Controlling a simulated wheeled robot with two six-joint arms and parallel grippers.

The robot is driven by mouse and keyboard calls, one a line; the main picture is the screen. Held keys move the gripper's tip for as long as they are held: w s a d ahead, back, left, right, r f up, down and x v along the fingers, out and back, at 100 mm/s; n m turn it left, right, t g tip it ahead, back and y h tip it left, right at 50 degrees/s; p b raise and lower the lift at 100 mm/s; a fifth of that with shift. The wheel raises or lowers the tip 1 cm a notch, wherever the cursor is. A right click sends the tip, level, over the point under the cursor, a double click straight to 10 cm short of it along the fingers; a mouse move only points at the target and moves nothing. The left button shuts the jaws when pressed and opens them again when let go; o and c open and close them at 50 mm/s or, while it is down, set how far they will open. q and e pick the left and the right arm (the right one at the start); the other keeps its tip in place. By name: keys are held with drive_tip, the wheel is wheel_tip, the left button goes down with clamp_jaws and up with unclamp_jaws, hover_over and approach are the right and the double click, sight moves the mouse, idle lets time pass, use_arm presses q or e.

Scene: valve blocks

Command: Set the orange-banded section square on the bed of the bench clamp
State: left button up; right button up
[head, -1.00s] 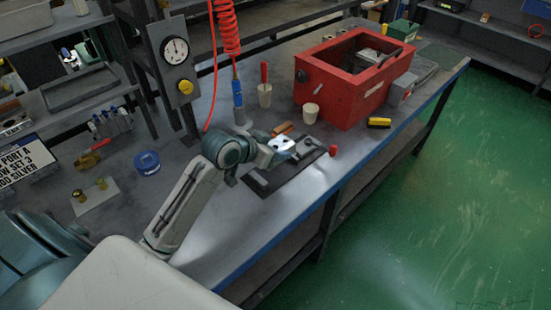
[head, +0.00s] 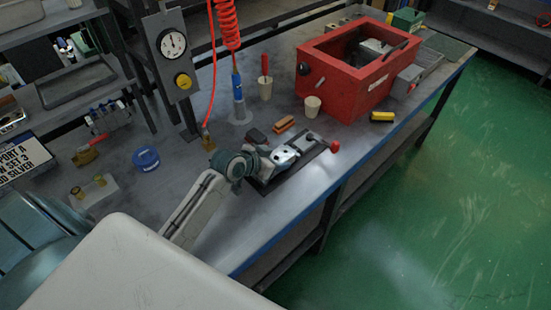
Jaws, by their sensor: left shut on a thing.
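The bench clamp (head: 318,152) is a dark plate with a metal toggle and a red-tipped handle, near the front edge of the bench. My left gripper (head: 291,155) is low over the middle of this plate, beside the toggle. It is shut on a small piece, which I take to be the orange-banded section. The fingers and wrist hide most of it, and I cannot make out its band. I cannot tell whether it touches the clamp bed or sits square. My right gripper is not in view.
Behind the clamp lie a brown brush-like block (head: 285,124) and a dark block (head: 256,135). A pale cup (head: 312,106) and an open red box (head: 345,93) stand beyond. A blue tape roll (head: 146,158) lies left. Bare bench surrounds the clamp's front.

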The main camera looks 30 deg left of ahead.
use_arm(q)
drive_tip(key=shift+f, duration=0.25)
drive_tip(key=o, duration=1.4)
drive_tip(key=shift+r, duration=0.1)
drive_tip(key=b+v, duration=0.1)
drive_tip(key=v, duration=1.1)
